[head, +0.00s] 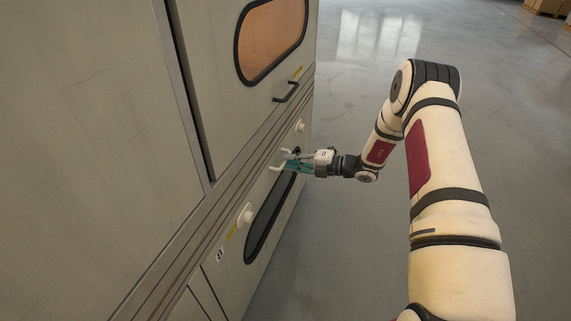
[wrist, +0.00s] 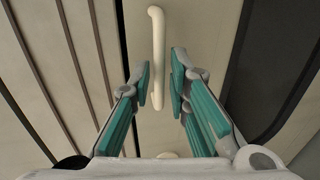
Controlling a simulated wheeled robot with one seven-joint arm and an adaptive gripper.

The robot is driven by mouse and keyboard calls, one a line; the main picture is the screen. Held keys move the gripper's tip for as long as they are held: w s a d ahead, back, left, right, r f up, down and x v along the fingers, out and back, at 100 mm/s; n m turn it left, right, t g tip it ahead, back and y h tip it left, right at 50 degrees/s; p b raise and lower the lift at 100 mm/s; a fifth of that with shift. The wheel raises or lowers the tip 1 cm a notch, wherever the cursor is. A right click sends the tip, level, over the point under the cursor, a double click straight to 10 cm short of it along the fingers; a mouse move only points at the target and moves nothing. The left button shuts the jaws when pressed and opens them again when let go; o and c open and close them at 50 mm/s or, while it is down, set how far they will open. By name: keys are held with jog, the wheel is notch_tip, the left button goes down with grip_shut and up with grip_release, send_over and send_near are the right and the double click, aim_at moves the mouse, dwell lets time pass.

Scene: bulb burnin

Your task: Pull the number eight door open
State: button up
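A pale door with a dark oval window (head: 270,218) is low on the cabinet in the head view. Its number is too small to read. A white bar handle (wrist: 156,45) stands out from the pale panel in the wrist view, and part of it shows beside my fingers in the head view (head: 275,168). My gripper (head: 288,161) is at this handle. In the wrist view its teal-padded fingers (wrist: 160,85) are open, one on each side of the bar's lower part. A gap shows on both sides of the bar.
White round knobs sit on the cabinet, one nearer (head: 245,215) and one farther (head: 300,127). Above is a door with an orange window (head: 272,38) and a black handle (head: 287,92). Grey floor (head: 350,250) lies open to the right of the cabinet.

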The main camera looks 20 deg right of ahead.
jog(key=shift+x, duration=1.15)
grip_shut()
